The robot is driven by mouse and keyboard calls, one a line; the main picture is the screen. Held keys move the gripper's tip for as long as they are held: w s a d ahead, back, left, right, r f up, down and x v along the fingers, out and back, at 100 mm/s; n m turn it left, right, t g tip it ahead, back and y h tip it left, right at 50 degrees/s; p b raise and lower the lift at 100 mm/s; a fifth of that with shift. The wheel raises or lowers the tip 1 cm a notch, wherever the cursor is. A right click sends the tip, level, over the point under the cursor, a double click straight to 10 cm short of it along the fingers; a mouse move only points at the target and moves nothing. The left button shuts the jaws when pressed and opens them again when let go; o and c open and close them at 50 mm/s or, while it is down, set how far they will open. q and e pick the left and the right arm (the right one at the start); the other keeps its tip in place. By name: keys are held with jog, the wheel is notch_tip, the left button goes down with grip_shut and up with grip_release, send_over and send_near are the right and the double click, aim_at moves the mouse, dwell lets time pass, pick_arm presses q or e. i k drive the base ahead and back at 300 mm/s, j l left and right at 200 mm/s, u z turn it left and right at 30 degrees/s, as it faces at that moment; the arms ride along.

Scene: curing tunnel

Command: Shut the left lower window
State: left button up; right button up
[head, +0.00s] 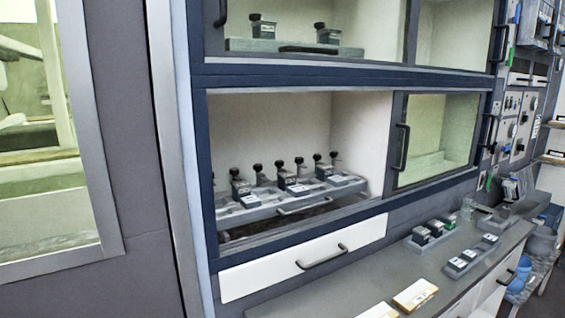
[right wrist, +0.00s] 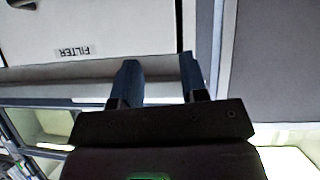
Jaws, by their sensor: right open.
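The lower left bay (head: 270,130) of the cabinet stands uncovered in the head view, with no glass across it. A framed glass pane (head: 440,130) covers the lower right bay. A dark upright handle (head: 402,147) is on this pane's left edge, and another (head: 490,131) is at its right edge. I cannot tell whether one or two panes overlap there. My right gripper (right wrist: 158,62) is open and empty in the right wrist view, in front of a white panel marked FILTER (right wrist: 75,51). It is not near any window handle that I can see. My left gripper is out of view.
In the open bay a grey tray (head: 265,211) holds several small knobbed fixtures. A white drawer front (head: 300,270) with a dark handle is below. A grey counter (head: 385,270) carries small trays of dark blocks. A large framed window (head: 95,200) is at left.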

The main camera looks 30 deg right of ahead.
aim_at(394, 125)
jog(key=z, duration=1.8)
jog(key=u, duration=0.3)
jog(key=i+l+u, duration=0.15)
jog(key=u, duration=0.35)
jog(key=l+u, duration=0.9)
jog(key=l, duration=0.35)
jog(key=l+u, duration=0.1)
jog(key=l, duration=1.1)
jog(key=k+l+u, duration=0.1)
jog(key=l, duration=1.05)
